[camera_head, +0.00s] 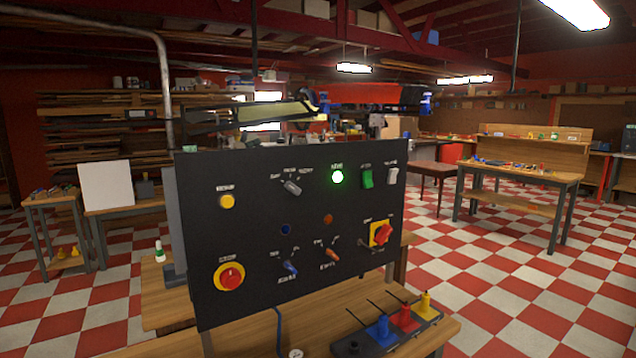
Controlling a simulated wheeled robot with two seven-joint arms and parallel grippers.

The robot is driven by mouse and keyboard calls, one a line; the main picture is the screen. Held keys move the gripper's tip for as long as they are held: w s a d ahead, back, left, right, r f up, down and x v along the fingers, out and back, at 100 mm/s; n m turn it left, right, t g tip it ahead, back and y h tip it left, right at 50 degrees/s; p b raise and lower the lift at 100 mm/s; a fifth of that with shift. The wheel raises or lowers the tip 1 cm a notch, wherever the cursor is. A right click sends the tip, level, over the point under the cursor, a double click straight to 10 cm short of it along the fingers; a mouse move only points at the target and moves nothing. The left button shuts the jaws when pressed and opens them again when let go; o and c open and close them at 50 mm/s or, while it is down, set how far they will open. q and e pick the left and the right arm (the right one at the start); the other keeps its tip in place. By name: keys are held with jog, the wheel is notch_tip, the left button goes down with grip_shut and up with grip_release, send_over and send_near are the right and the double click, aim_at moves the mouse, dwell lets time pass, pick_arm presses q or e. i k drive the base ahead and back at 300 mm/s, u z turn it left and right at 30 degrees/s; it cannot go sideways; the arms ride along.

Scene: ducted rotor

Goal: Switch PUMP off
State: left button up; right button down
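A black control panel (265,180) stands upright on a wooden table. Its labels are too small to read surely, so I cannot tell which control is PUMP. Below are a dark blue lamp (286,229) and a dull orange lamp (327,219), a red mushroom button on yellow (230,275), a blue knob (290,267), an orange knob (332,253) and a red-on-yellow rotary switch (381,234). Neither gripper shows.
A dark tray (388,336) with blue, red and yellow pieces sits on the table before the panel's lower right. A blue cable (278,325) hangs below the panel. Workbenches (525,180) stand at right. The checkered floor is open at right.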

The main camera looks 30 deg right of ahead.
aim_at(367, 176)
jog(key=z, duration=0.15)
jog(key=i, duration=0.85)
jog(key=z, duration=0.45)
